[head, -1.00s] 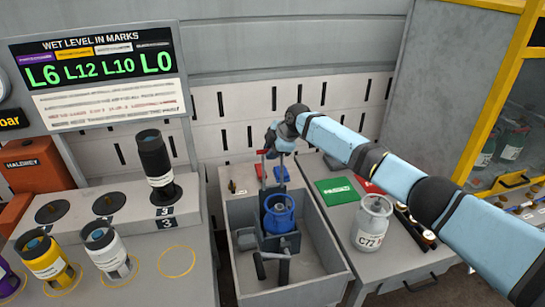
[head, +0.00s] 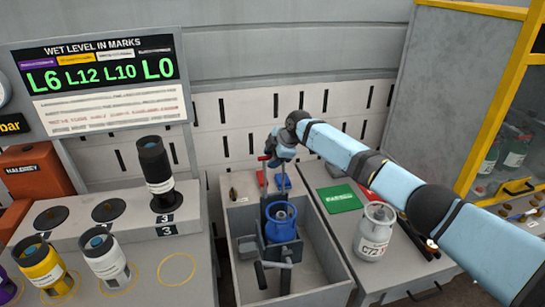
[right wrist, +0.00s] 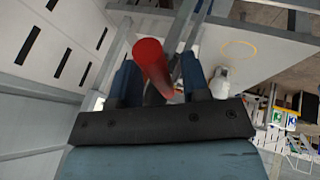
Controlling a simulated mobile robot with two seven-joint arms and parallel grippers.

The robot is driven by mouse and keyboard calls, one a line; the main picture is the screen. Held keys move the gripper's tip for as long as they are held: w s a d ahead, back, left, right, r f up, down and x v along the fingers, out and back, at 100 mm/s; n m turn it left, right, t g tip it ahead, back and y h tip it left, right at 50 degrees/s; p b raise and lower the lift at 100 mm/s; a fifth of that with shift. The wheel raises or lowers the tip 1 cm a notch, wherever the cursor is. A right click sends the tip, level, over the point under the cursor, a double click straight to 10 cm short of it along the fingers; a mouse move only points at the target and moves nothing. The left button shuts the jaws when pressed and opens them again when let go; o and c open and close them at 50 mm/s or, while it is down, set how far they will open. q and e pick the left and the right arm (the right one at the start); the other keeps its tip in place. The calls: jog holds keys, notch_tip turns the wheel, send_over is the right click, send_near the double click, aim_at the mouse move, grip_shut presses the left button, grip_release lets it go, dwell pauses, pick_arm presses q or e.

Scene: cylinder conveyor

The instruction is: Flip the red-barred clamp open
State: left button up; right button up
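The clamp's red bar (head: 264,158) shows at the top of an upright at the far end of the grey tub (head: 333,268). My right gripper (head: 280,160) is at the bar, reaching in from the right. In the right wrist view the red bar (right wrist: 152,62) lies between the two blue fingers of my right gripper (right wrist: 160,75). The fingers are apart, with a gap on the bar's right side. A blue cylinder (head: 281,224) stands upright in the clamp stand inside the tub. My left gripper is not in view.
A grey-white cylinder (head: 374,232) marked C72 stands on the right bench beside a green sheet (head: 340,198). A black cylinder (head: 156,172) stands on the left step; yellow (head: 42,265) and white (head: 107,257) ones stand lower. My right arm spans the space above the right bench.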

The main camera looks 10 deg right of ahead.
jog(key=shift+r, duration=0.15)
jog(key=b+v, duration=0.1)
jog(key=v, duration=1.2)
jog(key=shift+d+r, duration=0.15)
jog(key=shift+r, duration=0.1)
jog(key=shift+s, duration=0.15)
